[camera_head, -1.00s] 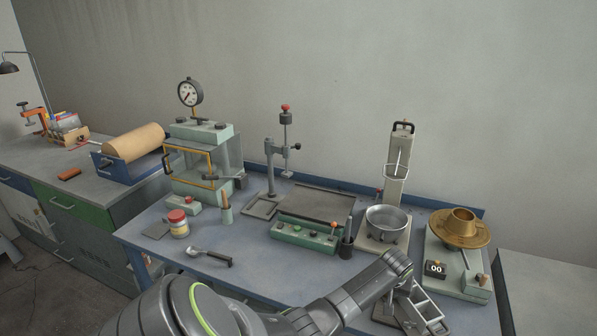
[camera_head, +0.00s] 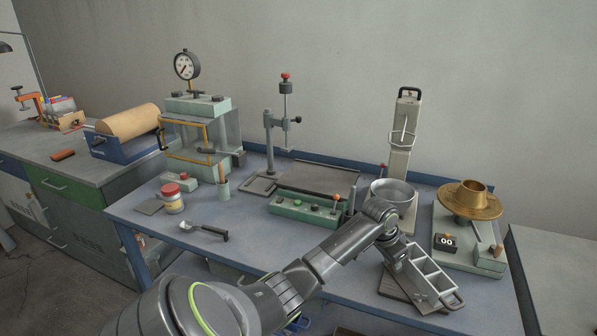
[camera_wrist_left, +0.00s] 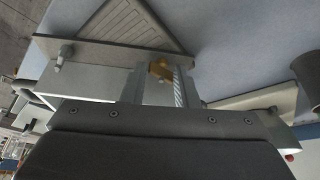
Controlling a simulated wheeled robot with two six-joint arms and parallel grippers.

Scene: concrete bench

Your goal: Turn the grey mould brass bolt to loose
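The grey mould (camera_head: 424,272), a narrow open-topped block with several compartments, stands on a dark plate at the front right of the bench in the head view. The brass bolt (camera_wrist_left: 160,70) shows in the left wrist view at the mould's end. My left gripper (camera_wrist_left: 158,80) is there, its two light fingers apart on either side of the bolt. I cannot tell whether either finger touches it. In the head view my left wrist hides the fingers and the bolt. My right gripper is not in view.
A metal bowl (camera_head: 393,192) on a scale stands just behind my wrist. A brass flow table (camera_head: 470,202) stands right of the mould. A green control box (camera_head: 308,208), a spoon (camera_head: 204,230) and a red-lidded jar (camera_head: 172,198) are to the left. The bench's front middle is partly clear.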

